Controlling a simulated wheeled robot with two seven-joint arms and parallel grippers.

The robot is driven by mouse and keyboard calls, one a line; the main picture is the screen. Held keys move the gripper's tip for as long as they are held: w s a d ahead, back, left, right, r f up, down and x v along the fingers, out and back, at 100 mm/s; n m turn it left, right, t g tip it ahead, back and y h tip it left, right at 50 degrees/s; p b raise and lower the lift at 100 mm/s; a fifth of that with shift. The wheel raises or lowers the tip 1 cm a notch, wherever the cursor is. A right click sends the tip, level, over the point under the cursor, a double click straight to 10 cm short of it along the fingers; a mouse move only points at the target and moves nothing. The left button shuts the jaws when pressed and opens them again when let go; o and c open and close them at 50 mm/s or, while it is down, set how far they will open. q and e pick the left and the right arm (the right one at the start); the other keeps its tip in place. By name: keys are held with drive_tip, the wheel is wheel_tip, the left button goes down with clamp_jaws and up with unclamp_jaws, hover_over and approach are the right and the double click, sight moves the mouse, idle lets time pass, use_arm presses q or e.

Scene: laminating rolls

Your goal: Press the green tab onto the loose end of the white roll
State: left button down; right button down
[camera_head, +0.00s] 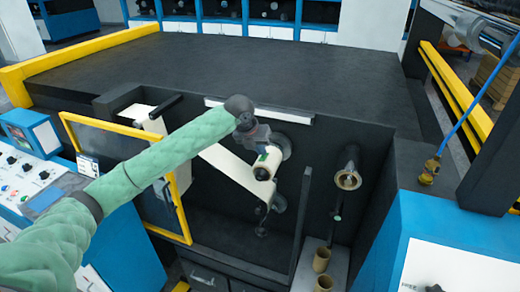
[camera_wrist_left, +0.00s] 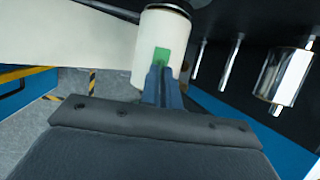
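The white roll (camera_head: 263,172) sits on a dark spindle in the machine's recess, and a white web (camera_head: 228,168) runs beside it. The roll also fills the upper middle of the left wrist view (camera_wrist_left: 150,30). The green tab (camera_wrist_left: 161,56) lies flat against the roll's face and shows small in the head view (camera_head: 262,158). My left gripper (camera_wrist_left: 162,72) has its fingers together, with the tips at the tab's lower edge. I cannot tell whether the tips touch the tab or how firmly it sticks. The roll's loose end is not distinct. My right gripper is not in view.
A yellow-framed guard door (camera_head: 184,215) stands open left of the recess. A metal-ended spindle (camera_head: 347,180) and brown cores (camera_head: 322,259) are to the right, past a dark upright divider (camera_head: 301,212). The dark top deck (camera_head: 230,70) is clear.

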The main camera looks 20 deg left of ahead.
use_arm(q)
drive_tip(key=shift+f, duration=0.1)
drive_tip(key=c, duration=1.6)
unclamp_jaws()
drive_tip(key=shift+o, duration=0.2)
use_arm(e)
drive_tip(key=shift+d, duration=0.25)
